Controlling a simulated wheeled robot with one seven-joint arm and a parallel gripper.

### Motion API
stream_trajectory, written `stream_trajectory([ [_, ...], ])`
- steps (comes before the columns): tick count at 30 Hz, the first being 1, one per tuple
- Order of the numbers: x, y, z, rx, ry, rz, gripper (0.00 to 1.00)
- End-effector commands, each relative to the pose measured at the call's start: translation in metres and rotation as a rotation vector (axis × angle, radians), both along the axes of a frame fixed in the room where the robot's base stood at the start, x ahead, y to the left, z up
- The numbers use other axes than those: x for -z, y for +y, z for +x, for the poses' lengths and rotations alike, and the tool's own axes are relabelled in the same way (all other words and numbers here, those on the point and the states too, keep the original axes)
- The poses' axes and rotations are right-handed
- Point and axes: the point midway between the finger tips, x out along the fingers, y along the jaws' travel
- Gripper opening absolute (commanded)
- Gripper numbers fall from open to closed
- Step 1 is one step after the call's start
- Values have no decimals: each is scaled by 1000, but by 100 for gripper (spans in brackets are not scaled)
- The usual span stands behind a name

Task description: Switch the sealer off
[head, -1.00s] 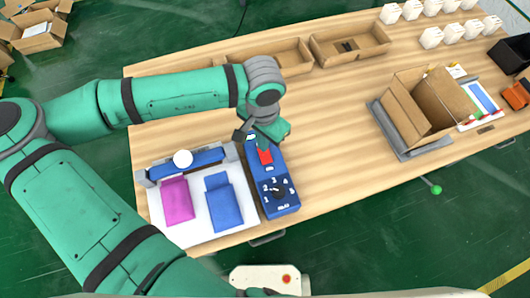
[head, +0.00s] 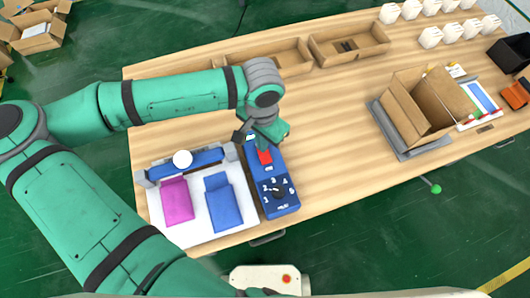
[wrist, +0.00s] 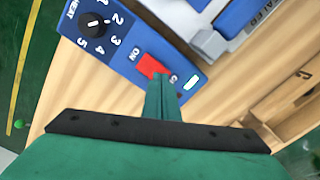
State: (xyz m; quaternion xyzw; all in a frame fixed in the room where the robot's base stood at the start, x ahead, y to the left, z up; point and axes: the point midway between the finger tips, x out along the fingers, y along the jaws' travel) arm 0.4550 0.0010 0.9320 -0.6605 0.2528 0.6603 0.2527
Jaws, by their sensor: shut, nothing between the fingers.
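The sealer's blue control box (head: 280,190) stands on the table beside the sealer bar (head: 205,162). It carries a red power switch (head: 265,157) and a black heat dial (head: 279,189). In the wrist view the red switch (wrist: 151,66) lies between the ON label and a partly hidden label, and the dial (wrist: 92,25) is at the upper left. My gripper (wrist: 160,80) is shut and empty, its tips right at the lower right edge of the switch. I cannot tell whether they touch it. A pale indicator (wrist: 192,80) shows beside the fingers.
A pink pouch (head: 176,201) and a blue pouch (head: 223,201) lie on the white sheet left of the control box. An open carton (head: 420,105) stands at the right, and cardboard trays (head: 350,42) line the back. The table's middle is clear.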

Motion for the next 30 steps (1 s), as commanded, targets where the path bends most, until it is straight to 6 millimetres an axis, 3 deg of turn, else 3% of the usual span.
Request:
stream_trajectory([
  [30,7,-1,0,2,1,1,0],
])
